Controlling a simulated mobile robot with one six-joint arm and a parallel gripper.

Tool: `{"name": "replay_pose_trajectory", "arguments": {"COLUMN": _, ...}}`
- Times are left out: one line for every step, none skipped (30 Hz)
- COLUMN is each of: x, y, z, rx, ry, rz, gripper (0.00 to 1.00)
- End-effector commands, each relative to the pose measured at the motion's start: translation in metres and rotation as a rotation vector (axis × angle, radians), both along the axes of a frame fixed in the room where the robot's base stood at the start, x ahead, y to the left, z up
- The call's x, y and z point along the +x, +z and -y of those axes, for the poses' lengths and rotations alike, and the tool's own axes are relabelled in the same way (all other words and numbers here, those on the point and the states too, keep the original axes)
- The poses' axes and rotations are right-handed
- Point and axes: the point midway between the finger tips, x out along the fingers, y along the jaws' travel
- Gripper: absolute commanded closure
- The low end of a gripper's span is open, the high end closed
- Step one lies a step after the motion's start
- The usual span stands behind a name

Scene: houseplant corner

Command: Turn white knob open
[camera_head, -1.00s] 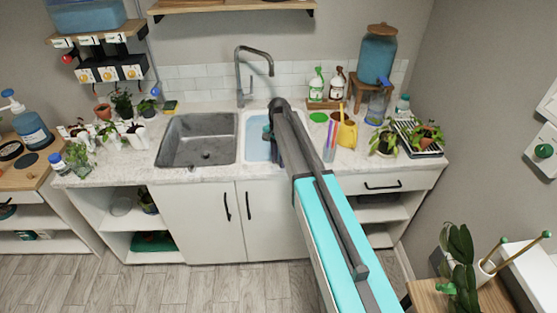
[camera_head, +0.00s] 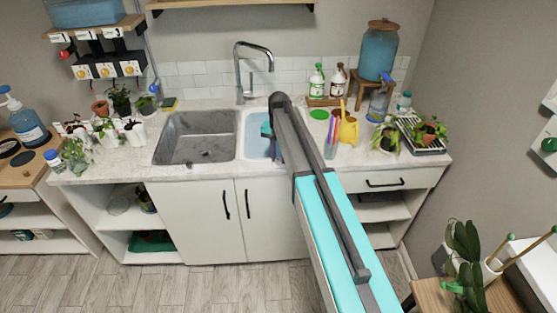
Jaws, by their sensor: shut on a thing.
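My arm reaches from the bottom right up to the sink, and a small teal piece of it shows over the blue basin. My gripper's fingers are hidden behind the arm, and so is anything between them. Small white numbered parts (camera_head: 87,38) sit along the shelf's front edge. A red ball-shaped part (camera_head: 65,57) hangs at their left and a blue one (camera_head: 155,87) at their right. I cannot tell which of these small parts is the white knob.
The counter holds a grey sink (camera_head: 195,137), a blue basin (camera_head: 257,137) and a tall faucet (camera_head: 240,75). Potted plants stand at left and right. Spray bottles (camera_head: 316,80), a yellow watering can (camera_head: 348,130) and a blue dispenser (camera_head: 377,55) stand at right. The floor is clear.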

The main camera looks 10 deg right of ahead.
Motion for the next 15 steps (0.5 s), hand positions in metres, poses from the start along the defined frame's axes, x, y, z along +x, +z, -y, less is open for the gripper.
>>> {"name": "replay_pose_trajectory", "arguments": {"x": 0.0006, "y": -0.0023, "z": -0.0001, "rx": 0.000, "ry": 0.045, "rz": 0.002, "gripper": 0.99}}
{"name": "replay_pose_trajectory", "arguments": {"x": 0.0006, "y": -0.0023, "z": -0.0001, "rx": 0.000, "ry": 0.073, "rz": 0.002, "gripper": 0.99}}
{"name": "replay_pose_trajectory", "arguments": {"x": 0.0006, "y": -0.0023, "z": -0.0001, "rx": 0.000, "ry": 0.111, "rz": 0.002, "gripper": 0.99}}
{"name": "replay_pose_trajectory", "arguments": {"x": 0.0006, "y": -0.0023, "z": -0.0001, "rx": 0.000, "ry": 0.139, "rz": 0.002, "gripper": 0.99}}
{"name": "replay_pose_trajectory", "arguments": {"x": 0.0006, "y": -0.0023, "z": -0.0001, "rx": 0.000, "ry": 0.167, "rz": 0.002, "gripper": 0.99}}
{"name": "replay_pose_trajectory", "arguments": {"x": 0.0006, "y": -0.0024, "z": -0.0001, "rx": 0.000, "ry": 0.205, "rz": 0.002, "gripper": 0.99}}
{"name": "replay_pose_trajectory", "arguments": {"x": 0.0007, "y": -0.0023, "z": -0.0001, "rx": 0.000, "ry": 0.233, "rz": 0.002, "gripper": 0.99}}
{"name": "replay_pose_trajectory", "arguments": {"x": 0.0007, "y": -0.0022, "z": -0.0001, "rx": 0.000, "ry": 0.261, "rz": 0.002, "gripper": 0.99}}
{"name": "replay_pose_trajectory", "arguments": {"x": 0.0008, "y": -0.0020, "z": -0.0002, "rx": 0.000, "ry": 0.299, "rz": 0.002, "gripper": 0.99}}
{"name": "replay_pose_trajectory", "arguments": {"x": 0.0008, "y": -0.0018, "z": -0.0001, "rx": 0.000, "ry": 0.327, "rz": 0.003, "gripper": 0.99}}
{"name": "replay_pose_trajectory", "arguments": {"x": 0.0008, "y": -0.0017, "z": -0.0001, "rx": 0.000, "ry": 0.355, "rz": 0.003, "gripper": 0.99}}
{"name": "replay_pose_trajectory", "arguments": {"x": 0.0008, "y": -0.0015, "z": -0.0001, "rx": 0.000, "ry": 0.393, "rz": 0.003, "gripper": 0.99}}
{"name": "replay_pose_trajectory", "arguments": {"x": 0.0008, "y": -0.0013, "z": -0.0001, "rx": 0.000, "ry": 0.422, "rz": 0.003, "gripper": 0.99}}
{"name": "replay_pose_trajectory", "arguments": {"x": 0.0007, "y": -0.0013, "z": -0.0001, "rx": 0.000, "ry": 0.450, "rz": 0.002, "gripper": 0.99}}
{"name": "replay_pose_trajectory", "arguments": {"x": 0.0007, "y": -0.0012, "z": -0.0001, "rx": 0.000, "ry": 0.488, "rz": 0.002, "gripper": 0.99}}
